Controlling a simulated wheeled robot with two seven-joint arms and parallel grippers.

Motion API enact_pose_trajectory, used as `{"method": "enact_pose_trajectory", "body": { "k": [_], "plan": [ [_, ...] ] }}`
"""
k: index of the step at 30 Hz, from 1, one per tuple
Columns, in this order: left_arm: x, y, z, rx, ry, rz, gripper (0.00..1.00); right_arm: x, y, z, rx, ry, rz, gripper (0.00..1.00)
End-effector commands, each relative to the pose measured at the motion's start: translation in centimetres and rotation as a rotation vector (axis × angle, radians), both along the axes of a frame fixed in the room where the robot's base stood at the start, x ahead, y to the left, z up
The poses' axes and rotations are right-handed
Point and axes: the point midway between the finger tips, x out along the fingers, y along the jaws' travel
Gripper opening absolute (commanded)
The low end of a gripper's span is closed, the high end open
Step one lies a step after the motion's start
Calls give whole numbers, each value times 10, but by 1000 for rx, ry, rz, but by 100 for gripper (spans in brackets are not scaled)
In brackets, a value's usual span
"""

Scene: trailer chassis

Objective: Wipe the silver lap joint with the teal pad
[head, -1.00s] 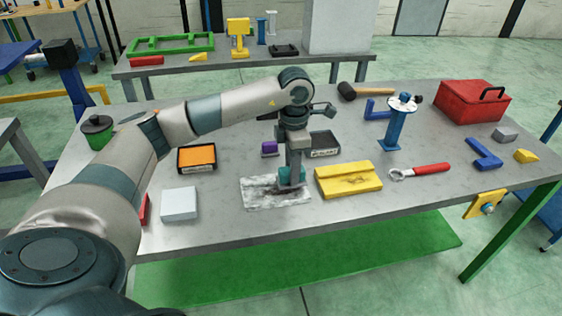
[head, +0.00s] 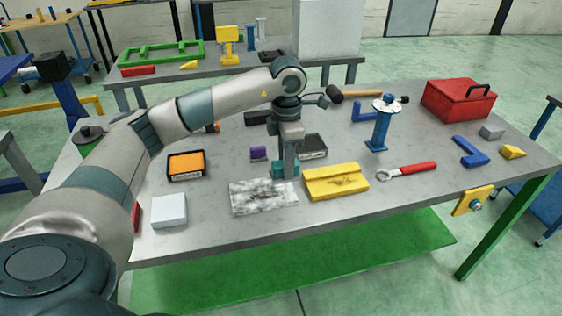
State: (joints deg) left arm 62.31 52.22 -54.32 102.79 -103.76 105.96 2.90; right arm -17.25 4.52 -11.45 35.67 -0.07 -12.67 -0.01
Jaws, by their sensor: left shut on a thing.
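The silver lap joint (head: 258,198) is a flat, mottled white-and-grey plate lying near the front edge of the bench. My left gripper (head: 288,168) points down from above and is shut on the teal pad (head: 279,171). The fingers partly hide the pad. The pad is at the back right edge of the lap joint; I cannot tell whether it touches or hovers just above. My right gripper is out of view.
A yellow plate (head: 335,182) lies close on the right of the lap joint. A pale block (head: 169,211) and an orange-topped tray (head: 187,164) are to the left. A purple block (head: 258,153) and a dark tray (head: 313,147) lie behind. A blue stand (head: 379,130) rises to the right.

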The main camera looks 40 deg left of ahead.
Motion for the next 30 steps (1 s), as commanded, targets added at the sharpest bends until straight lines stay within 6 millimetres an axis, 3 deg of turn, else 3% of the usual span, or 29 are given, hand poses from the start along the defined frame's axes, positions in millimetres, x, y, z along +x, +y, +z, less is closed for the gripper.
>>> {"method": "enact_pose_trajectory", "body": {
  "k": [1,11,30],
  "plan": [
    [0,0,-8,0,0,0,0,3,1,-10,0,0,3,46],
    [0,0,-8,0,0,0,0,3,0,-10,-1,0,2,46],
    [0,0,25,1,-1,0,0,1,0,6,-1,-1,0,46]
  ]
}}
